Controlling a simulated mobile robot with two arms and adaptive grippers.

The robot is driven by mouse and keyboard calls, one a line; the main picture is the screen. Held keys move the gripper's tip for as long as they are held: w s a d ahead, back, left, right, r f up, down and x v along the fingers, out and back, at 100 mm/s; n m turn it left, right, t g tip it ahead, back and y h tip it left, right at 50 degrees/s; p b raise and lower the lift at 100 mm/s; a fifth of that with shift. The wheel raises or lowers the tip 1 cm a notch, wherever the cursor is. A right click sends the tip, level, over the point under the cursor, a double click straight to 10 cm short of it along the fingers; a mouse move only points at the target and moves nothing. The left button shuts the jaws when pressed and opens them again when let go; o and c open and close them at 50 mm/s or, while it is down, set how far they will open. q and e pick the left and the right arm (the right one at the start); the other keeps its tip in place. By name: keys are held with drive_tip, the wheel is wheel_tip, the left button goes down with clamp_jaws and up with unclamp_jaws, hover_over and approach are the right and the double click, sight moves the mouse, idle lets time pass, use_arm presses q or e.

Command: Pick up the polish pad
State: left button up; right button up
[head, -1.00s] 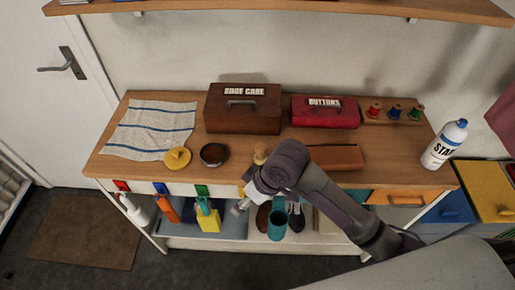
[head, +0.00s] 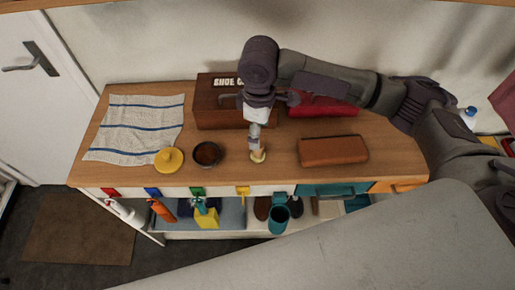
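A small cream-coloured round pad (head: 258,156), which I take to be the polish pad, is at the front middle of the wooden bench top (head: 230,172). My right gripper (head: 255,144) points down from above, with its fingertips right at the top of this pad. The fingers look close together and hide the pad's upper part. I cannot tell whether they grip it. My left gripper is not in view.
Left of the pad are an open dark round tin (head: 208,154) and a yellow knobbed disc (head: 169,160). A striped cloth (head: 135,128) lies at the left. A brown case (head: 333,150) lies to the right. The shoe care box (head: 216,108) and red box (head: 325,109) stand behind.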

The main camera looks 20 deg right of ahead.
wheel_tip(320, 180, down, 3)
drive_tip(key=shift+w+r, duration=0.1)
drive_tip(key=shift+f, duration=0.5)
drive_tip(key=f, duration=0.1)
drive_tip(key=f+p, duration=0.1)
drive_tip(key=f, duration=0.2)
drive_tip(key=shift+s+a+f+p, duration=0.15)
drive_tip(key=shift+s+p, duration=0.1)
drive_tip(key=shift+p, duration=0.1)
drive_tip(key=shift+f, duration=0.3)
drive_tip(key=c, duration=1.2)
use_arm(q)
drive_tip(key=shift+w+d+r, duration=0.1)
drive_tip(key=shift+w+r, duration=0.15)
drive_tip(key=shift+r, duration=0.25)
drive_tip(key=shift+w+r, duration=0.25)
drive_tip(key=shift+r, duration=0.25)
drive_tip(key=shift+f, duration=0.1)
use_arm(e)
drive_tip(key=shift+r, duration=0.15)
